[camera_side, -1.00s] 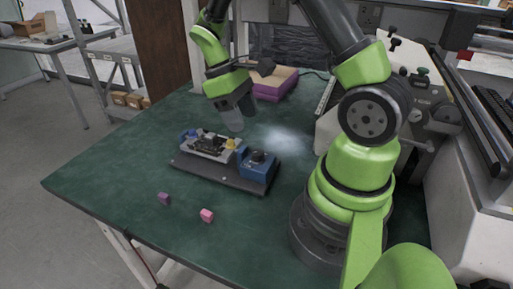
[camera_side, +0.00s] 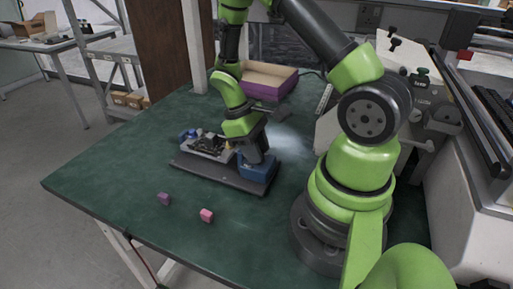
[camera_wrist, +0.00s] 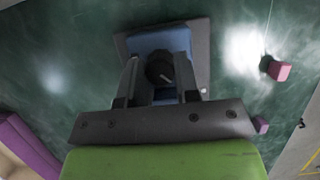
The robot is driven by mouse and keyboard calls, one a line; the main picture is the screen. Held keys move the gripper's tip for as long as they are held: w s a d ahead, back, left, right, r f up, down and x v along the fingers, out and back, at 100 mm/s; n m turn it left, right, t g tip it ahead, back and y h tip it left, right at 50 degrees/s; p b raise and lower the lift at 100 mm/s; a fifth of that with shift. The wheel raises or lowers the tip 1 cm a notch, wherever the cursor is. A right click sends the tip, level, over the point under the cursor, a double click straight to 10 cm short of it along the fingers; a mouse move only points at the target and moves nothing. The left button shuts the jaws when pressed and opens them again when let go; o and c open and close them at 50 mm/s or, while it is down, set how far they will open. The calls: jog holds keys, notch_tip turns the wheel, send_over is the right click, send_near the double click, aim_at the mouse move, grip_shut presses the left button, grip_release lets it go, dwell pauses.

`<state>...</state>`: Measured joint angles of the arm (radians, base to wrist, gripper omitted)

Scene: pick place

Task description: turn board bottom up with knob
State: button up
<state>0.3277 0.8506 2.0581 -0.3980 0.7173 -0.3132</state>
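The board (camera_side: 208,146) sits in a light grey holder on a dark base plate (camera_side: 205,172), left of the blue block in the side view. The dark round knob (camera_wrist: 160,68) sits on the blue block (camera_side: 258,174), at the right end of the plate. My gripper (camera_wrist: 160,75) is over the block, its two fingers apart on either side of the knob. I cannot tell whether the fingers touch it. In the side view my gripper (camera_side: 256,155) hides the knob. The board does not show in the wrist view.
A purple cube (camera_side: 164,198) and a pink cube (camera_side: 207,215) lie on the green table (camera_side: 130,180) in front of the plate. A purple open box (camera_side: 270,85) stands behind. The table's left side is clear.

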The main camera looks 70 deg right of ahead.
jog(key=c, duration=0.4)
jog(key=m+y, duration=0.1)
jog(key=m, duration=0.2)
jog(key=shift+d+m, duration=0.1)
jog(key=shift+m, duration=0.2)
jog(key=shift+m+t+y, duration=0.4)
jog(key=shift+m+y, duration=0.4)
jog(key=shift+m, duration=1)
jog(key=o, duration=1)
jog(key=shift+c, duration=0.2)
